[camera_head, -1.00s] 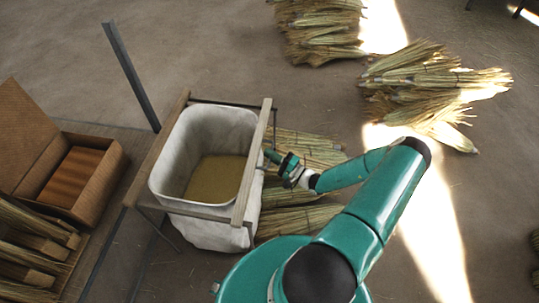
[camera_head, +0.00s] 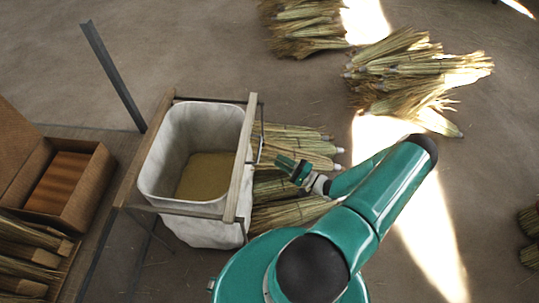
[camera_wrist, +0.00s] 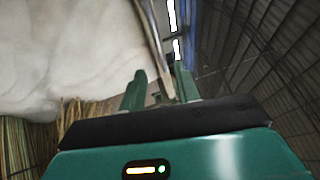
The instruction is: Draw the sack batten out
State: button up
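A white cloth sack (camera_head: 190,130) hangs open in a frame, with tan grainy material in its bottom. A wooden batten (camera_head: 241,165) lies along the sack's right rim, and another batten (camera_head: 150,145) lies along its left rim. My gripper (camera_head: 280,162) is just right of the right batten, pointing at it with a small gap. In the wrist view its two fingers (camera_wrist: 160,80) stand apart. A narrow wooden bar end shows between and beyond them, beside the sack's pale cloth (camera_wrist: 70,50). I see nothing gripped.
Straw bundles (camera_head: 290,215) lie on the floor under and beside my gripper. More bundles (camera_head: 415,70) lie at the back. A dark upright post (camera_head: 113,75) stands behind the sack's left side. An open brown box (camera_head: 70,180) is at left. The floor at right is mostly clear.

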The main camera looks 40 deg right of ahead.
jog(key=shift+v, duration=1.85)
jog(key=w+a+r+n+g, duration=0.1)
jog(key=a+r+n+g, duration=0.4)
jog(key=r, duration=0.4)
jog(key=w+a+r+n+g+y, duration=0.1)
jog(key=w+a+r+n+g, duration=0.15)
jog(key=a+r+g, duration=0.4)
jog(key=a+r+n+g, duration=0.4)
jog(key=r+g, duration=0.3)
jog(key=r, duration=0.3)
jog(key=s+a+r+n+t+h, duration=0.1)
jog(key=s+a+r+h, duration=0.3)
jog(key=r, duration=0.6)
jog(key=s+a+r+n+t+h, duration=0.2)
jog(key=s+a+r+t+h, duration=0.2)
jog(key=s+a+r, duration=0.2)
notch_tip(320, 180, up, 5)
jog(key=a, duration=0.2)
jog(key=shift+a, duration=0.4)
jog(key=shift+s+f+t, duration=0.1)
jog(key=shift+t, duration=0.15)
